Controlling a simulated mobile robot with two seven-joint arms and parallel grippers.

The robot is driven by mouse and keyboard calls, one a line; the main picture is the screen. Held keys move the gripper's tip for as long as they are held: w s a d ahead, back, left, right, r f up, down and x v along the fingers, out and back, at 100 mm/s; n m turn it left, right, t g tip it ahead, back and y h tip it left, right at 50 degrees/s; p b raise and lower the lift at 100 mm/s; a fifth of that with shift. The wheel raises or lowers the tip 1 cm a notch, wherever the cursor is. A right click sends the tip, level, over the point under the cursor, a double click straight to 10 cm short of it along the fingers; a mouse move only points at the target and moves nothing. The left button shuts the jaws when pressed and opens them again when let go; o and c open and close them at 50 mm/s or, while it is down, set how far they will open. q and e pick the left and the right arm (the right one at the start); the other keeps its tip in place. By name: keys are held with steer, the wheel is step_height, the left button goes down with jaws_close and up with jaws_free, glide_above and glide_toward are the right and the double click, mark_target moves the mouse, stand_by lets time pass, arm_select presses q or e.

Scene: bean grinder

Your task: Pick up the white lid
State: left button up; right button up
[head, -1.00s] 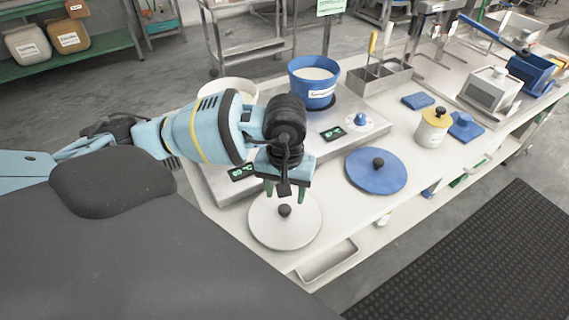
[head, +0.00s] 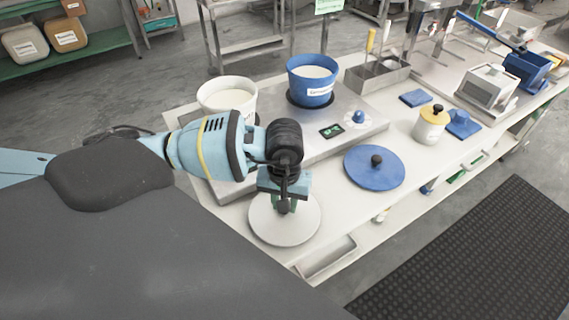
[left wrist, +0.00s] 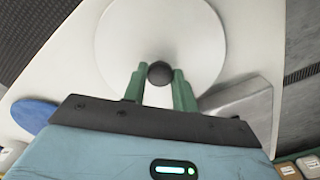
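The white lid (head: 285,235) is a round pale disc with a dark knob, lying flat on the white table near its front left corner. In the left wrist view the lid (left wrist: 160,28) fills the upper middle, with its dark round knob (left wrist: 160,73) at the fingertips. My left gripper (head: 284,207) points down over the lid's centre. Its green fingers (left wrist: 159,76) stand apart, one on each side of the knob, with a slim gap visible; it looks open. In the head view the gripper mostly hides the knob. My right gripper is not in view.
A blue lid (head: 374,168) with a dark knob lies to the right. A white pot (head: 228,97) and a blue pot (head: 312,82) stand behind on a steel hot plate (head: 352,118). A yellow-topped jar (head: 430,126) is further right. A steel tray (head: 328,258) sits at the table's front edge.

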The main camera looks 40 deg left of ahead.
arm_select(q)
steer(key=shift+c, duration=1.1)
steer(key=shift+r, duration=0.2)
